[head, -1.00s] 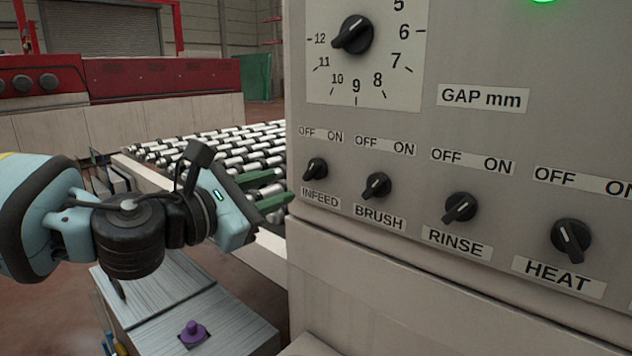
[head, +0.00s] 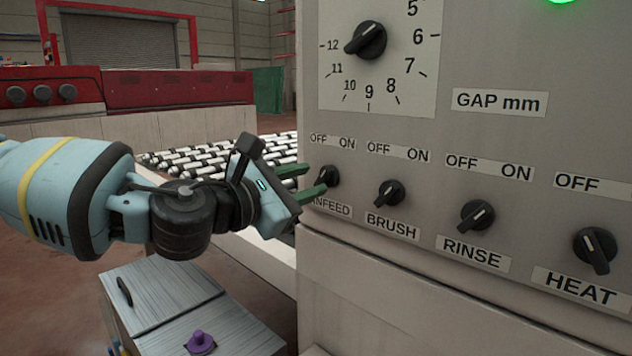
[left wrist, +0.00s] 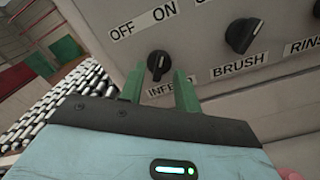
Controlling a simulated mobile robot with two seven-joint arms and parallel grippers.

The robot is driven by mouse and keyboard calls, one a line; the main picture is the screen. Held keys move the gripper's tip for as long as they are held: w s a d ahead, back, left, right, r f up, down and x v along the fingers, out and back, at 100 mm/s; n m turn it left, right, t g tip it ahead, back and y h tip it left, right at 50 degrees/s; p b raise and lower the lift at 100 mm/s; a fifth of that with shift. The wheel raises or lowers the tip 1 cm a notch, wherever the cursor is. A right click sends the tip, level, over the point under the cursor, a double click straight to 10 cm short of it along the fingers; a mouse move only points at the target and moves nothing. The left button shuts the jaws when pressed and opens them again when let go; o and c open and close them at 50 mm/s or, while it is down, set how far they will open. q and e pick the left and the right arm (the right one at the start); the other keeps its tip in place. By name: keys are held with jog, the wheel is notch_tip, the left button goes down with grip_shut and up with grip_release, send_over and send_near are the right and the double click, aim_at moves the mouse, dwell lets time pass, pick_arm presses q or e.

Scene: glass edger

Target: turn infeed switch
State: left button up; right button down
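The infeed switch (head: 327,177) is a black rotary knob with a light pointer line, on the grey panel above the INFEED label and below OFF and ON. It also shows in the left wrist view (left wrist: 158,64). My left gripper (head: 312,181) has green fingers, open and apart, at the knob in the head view. In the left wrist view the fingers (left wrist: 158,78) stand either side of the knob's lower part, with a gap between them. I cannot tell whether they touch it. The right gripper is not in view.
The brush (head: 390,193), rinse (head: 477,215) and heat (head: 595,250) knobs sit in a row to the right. The gap dial (head: 370,40) is above. A roller conveyor (head: 200,160) lies behind my left gripper. A grey cabinet (head: 165,290) with a purple knob stands below.

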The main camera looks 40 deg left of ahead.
aim_at(325, 177)
pick_arm(q)
jog(key=shift+w+d, duration=0.15)
jog(key=shift+w, duration=1.25)
grip_shut()
